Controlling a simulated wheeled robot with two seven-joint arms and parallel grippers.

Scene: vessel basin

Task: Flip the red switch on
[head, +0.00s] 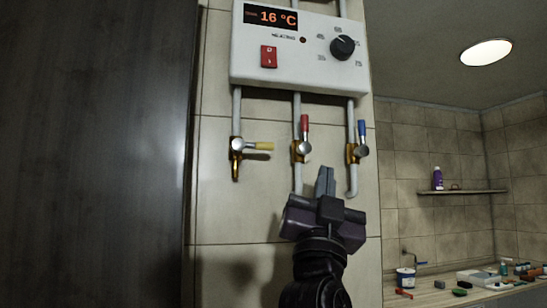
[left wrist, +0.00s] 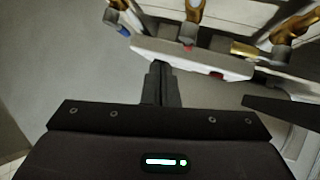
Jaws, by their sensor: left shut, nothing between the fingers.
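The red switch (head: 269,56) is a small red rocker on the lower left of the white heater box (head: 300,75) on the tiled wall. The box's display (head: 270,17) reads 16 °C. My left gripper (head: 325,180) is shut and empty, below the box and in front of the pipes, to the right of and lower than the switch. In the left wrist view the shut fingers (left wrist: 161,82) point towards the box's underside (left wrist: 195,60). A small red patch shows on the box there, but I cannot tell if it is the switch. My right gripper is in neither view.
Under the box are a yellow-handled tap (head: 257,146), a red-handled valve (head: 304,130) and a blue-handled valve (head: 362,135), close to my gripper. A dark panel (head: 90,150) fills the left. A counter with small items (head: 460,290) lies at the lower right.

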